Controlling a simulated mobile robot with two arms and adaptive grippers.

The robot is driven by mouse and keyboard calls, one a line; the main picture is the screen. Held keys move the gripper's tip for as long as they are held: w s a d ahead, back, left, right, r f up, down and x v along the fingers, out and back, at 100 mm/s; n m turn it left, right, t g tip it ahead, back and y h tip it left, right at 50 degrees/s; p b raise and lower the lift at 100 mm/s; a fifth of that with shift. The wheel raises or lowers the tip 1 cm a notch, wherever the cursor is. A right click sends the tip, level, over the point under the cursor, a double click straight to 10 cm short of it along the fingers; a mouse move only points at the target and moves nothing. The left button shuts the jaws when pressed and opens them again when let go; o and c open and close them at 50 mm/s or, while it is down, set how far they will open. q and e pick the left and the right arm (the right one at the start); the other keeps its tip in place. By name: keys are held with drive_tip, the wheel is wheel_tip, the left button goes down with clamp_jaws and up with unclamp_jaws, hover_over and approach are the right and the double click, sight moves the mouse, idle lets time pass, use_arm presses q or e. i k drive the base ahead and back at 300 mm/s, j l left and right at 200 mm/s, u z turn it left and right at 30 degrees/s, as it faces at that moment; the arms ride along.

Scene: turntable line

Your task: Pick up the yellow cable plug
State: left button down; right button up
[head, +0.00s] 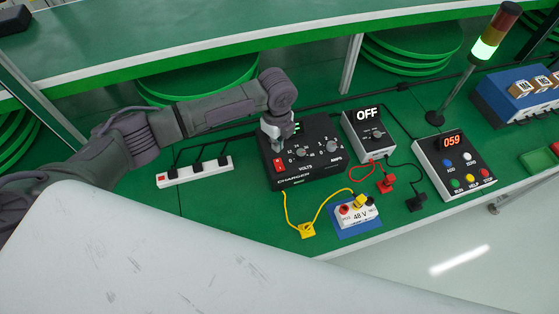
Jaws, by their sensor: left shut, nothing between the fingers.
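A yellow cable plug (307,230) lies on the green bench top in front of the black charger (320,155). A thin yellow cable (289,212) runs to it from the charger's lower left. Another yellow piece (361,201) sits on the white 48 V box (352,217), with a yellow cable arching between it and the plug. My left gripper (277,147) is shut and empty, pointing down at the charger's upper left, behind and above the plug. It hides part of the charger's display. Whether it touches the charger I cannot tell. My right gripper is not in view.
A white power strip (195,172) lies left of the charger. Right of it stand an OFF switch box (369,134), red (386,184) and black (416,202) plugs, and a 059 button panel (453,166). A signal lamp pole (457,95) rises behind. A shelf (190,45) overhangs the back.

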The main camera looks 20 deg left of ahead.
sight(360, 201)
drive_tip(key=k, duration=1.5)
